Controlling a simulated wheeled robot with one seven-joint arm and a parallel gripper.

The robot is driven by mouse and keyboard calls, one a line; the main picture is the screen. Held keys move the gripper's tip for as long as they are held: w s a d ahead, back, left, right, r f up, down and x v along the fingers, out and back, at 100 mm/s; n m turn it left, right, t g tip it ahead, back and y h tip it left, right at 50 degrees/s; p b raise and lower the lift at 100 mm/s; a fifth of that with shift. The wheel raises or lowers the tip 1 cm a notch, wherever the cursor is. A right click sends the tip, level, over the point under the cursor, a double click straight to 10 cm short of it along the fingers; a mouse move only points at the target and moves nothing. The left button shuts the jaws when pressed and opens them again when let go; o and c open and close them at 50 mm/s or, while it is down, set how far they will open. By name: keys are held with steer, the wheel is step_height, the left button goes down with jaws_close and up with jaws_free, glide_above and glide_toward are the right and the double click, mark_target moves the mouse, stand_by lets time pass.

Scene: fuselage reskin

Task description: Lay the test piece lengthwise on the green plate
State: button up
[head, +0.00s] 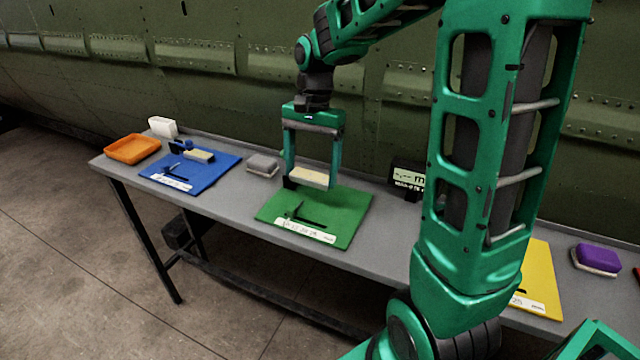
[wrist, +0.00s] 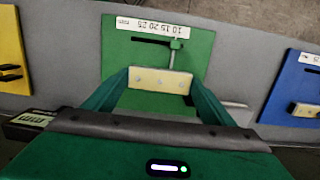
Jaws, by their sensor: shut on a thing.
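The test piece (head: 308,177) is a pale beige block, held level between the fingers of my gripper (head: 311,180). In the wrist view the test piece (wrist: 160,80) sits between the two green fingers and spans the gap of my gripper (wrist: 160,82). The green plate (head: 335,222) lies on the bench below and partly in front of it; it also shows in the wrist view (wrist: 118,60). The piece appears to be over the back part of the plate; whether it touches is hard to tell. The plate carries a dark slot, a small upright fitting and a white number strip.
A blue plate (head: 215,173) with another pale block lies left, beyond a grey block (head: 262,163). An orange tray (head: 131,148) is at the far left end. A small display (head: 408,178) stands right of the green plate. A yellow plate (head: 542,275) and purple block (head: 597,257) are farther right.

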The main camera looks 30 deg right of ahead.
glide_above(322, 196)
steer(key=f, duration=0.3)
steer(key=shift+w+d, duration=0.2)
steer(key=shift+d, duration=0.05)
steer(key=shift+f, duration=2.05)
steer(key=o, duration=1.2)
steer(key=shift+c, duration=0.2)
step_height(322, 196, up, 12)
steer(key=d, duration=0.1)
steer(key=s+d+f+n, duration=0.1)
steer(key=s+f+n, duration=0.1)
steer(key=s, duration=1.1)
steer(key=s+d+f+n+h, duration=0.1)
steer(key=s+f+n, duration=0.2)
steer(key=s, duration=1.1)
steer(key=shift+d+f+t, duration=0.25)
steer(key=shift+d+t, duration=0.05)
